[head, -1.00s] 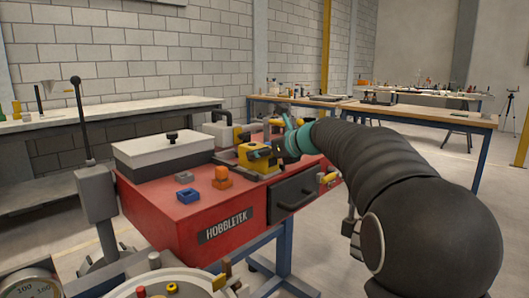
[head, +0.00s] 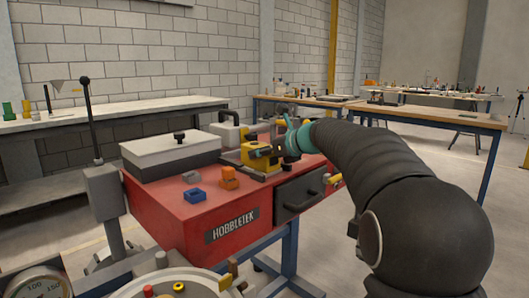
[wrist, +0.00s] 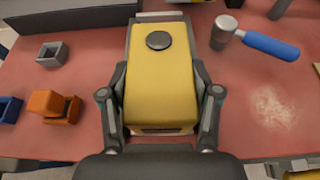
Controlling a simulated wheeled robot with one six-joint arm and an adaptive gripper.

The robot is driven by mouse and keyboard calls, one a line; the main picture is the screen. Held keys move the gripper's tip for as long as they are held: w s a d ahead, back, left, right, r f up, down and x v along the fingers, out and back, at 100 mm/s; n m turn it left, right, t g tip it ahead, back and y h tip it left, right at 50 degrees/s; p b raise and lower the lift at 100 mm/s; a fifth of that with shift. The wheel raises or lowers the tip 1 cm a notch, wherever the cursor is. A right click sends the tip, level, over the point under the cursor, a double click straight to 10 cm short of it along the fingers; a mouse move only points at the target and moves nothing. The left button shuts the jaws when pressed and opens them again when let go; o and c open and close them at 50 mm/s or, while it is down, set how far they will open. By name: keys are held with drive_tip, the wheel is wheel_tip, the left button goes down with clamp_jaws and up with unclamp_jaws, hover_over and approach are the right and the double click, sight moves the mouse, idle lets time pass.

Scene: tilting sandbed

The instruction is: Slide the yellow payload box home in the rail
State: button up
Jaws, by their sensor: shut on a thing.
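The yellow payload box (head: 254,156) sits on top of the red bench unit, by the dark grey rail (head: 262,172). In the wrist view the box (wrist: 160,85) is upright and seen from above, with a dark round knob on its lid. My gripper (wrist: 160,97) is shut on it, one finger against each long side near its close end. Grey rail edges show along both sides of the box's far part. In the head view my gripper (head: 281,149) comes to the box from the right. The rail's far end is hard to make out.
A blue block (head: 195,195), an orange block (head: 229,177) and a small grey block (head: 191,176) lie left of the box. A blue-handled hammer (wrist: 268,45) lies to its right. A white-lidded case (head: 170,153) stands at the unit's left.

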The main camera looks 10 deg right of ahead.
sight(246, 146)
drive_tip(key=shift+w+a, duration=0.15)
drive_tip(key=shift+w, duration=0.05)
drive_tip(key=shift+w+a, duration=0.75)
drive_tip(key=shift+w, duration=0.3)
drive_tip(key=shift+w+a, duration=0.1)
drive_tip(key=shift+w+a, duration=0.8)
drive_tip(key=shift+w, duration=0.3)
drive_tip(key=shift+w, duration=0.1)
drive_tip(key=shift+w+a, duration=0.4)
drive_tip(key=shift+w, duration=0.05)
drive_tip(key=o, duration=1.6)
drive_tip(key=shift+o, duration=0.2)
